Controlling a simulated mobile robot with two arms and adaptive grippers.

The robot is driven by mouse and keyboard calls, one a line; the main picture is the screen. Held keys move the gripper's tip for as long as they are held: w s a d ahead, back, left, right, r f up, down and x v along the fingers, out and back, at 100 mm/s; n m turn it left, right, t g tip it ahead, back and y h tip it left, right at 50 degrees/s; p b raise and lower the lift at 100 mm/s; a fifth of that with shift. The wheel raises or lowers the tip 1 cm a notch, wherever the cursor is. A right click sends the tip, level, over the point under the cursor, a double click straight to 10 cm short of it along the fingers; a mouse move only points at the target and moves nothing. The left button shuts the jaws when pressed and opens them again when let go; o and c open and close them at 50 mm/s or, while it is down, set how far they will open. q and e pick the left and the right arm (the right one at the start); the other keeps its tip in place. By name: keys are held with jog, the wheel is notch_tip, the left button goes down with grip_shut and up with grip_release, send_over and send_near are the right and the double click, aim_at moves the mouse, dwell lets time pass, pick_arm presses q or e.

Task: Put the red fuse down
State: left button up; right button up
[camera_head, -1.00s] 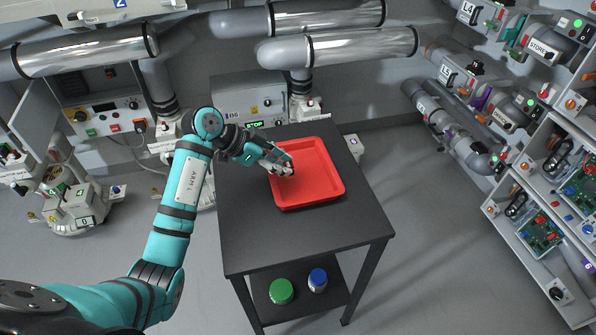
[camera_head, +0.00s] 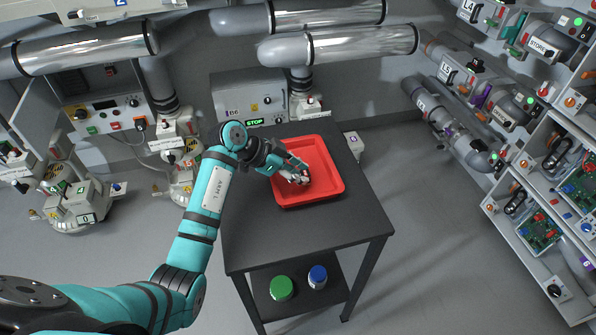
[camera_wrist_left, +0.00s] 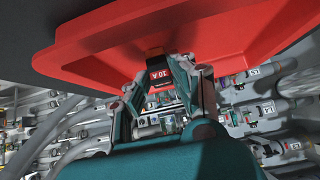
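The red fuse (camera_wrist_left: 160,74), a small block with a red "10 A" face and a dark end, sits between the fingertips of my left gripper (camera_wrist_left: 165,66) in the left wrist view. The fingers are shut on it. In the head view, my left gripper (camera_head: 303,177) is over the inside of the red tray (camera_head: 325,190); the fuse cannot be made out there. The tray wall (camera_wrist_left: 240,50) also shows close to the fuse in the left wrist view. I cannot tell whether the fuse touches the tray. My right gripper is not in view.
The tray stands on a dark table (camera_head: 275,235). A green-lidded jar (camera_head: 281,288) and a blue-lidded jar (camera_head: 317,277) are on its lower shelf. A control box (camera_head: 250,100) and pipes stand behind; panels line the right wall. The table's front half is clear.

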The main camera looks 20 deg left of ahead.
pick_arm(q)
jog(key=o, duration=0.4)
jog(key=shift+c, duration=0.2)
jog(key=v, duration=1.2)
jog(key=shift+r, duration=0.15)
